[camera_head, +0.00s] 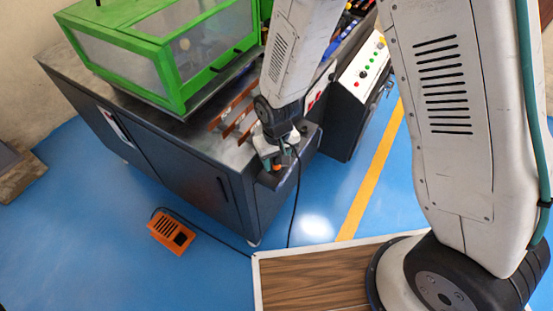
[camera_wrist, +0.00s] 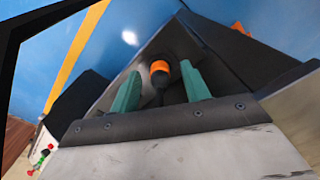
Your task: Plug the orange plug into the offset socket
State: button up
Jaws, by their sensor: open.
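My gripper (camera_head: 270,162) is at the near right corner of the dark machine cabinet, pointing down. Its two teal fingers also show in the wrist view (camera_wrist: 161,72), spread apart. The orange plug (camera_wrist: 160,68), with a black lower part, lies between the fingers in that view. In the head view a small patch of the orange plug (camera_head: 277,168) shows below the fingers. Gaps show on both sides of the plug in the wrist view; the jaws are not closed on it. I cannot make out the offset socket in either view.
The machine cabinet (camera_head: 165,150) carries a green-framed guard (camera_head: 165,50) and copper-coloured bars (camera_head: 236,108). A control panel (camera_head: 362,75) stands at its right. An orange foot pedal (camera_head: 171,232) and a black cable (camera_head: 295,205) are on the blue floor in front.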

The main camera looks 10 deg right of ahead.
notch_tip(320, 180, up, 8)
jog(key=shift+f, duration=0.2)
jog(key=shift+s, duration=0.1)
dwell(0.5)
